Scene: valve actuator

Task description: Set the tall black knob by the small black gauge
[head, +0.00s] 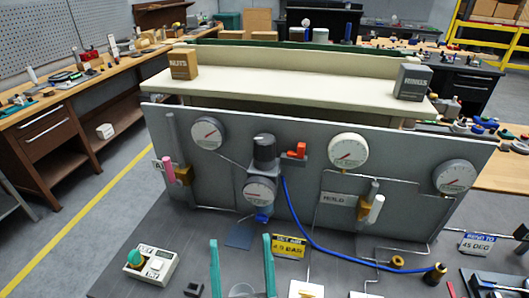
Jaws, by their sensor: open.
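The tall black knob (265,150) stands upright on top of a grey regulator body at the middle of the grey panel. Just below it is a small gauge (260,191) with a pale face, a grey rim and a red needle; its scale is too small to read. My gripper (240,240) shows at the bottom centre as two teal fingers, wide apart, with nothing between them. It is below and in front of the regulator in the picture, apart from the knob. A yellow sign (289,246) right of the fingers ends in "BAR"; its figure is hard to read.
The panel (225,165) carries larger gauges (206,133), (348,151), a red lever (297,151) right of the knob, and pipes. A blue hose (310,237) runs from the regulator to the lower right. A control box (151,266) sits at lower left.

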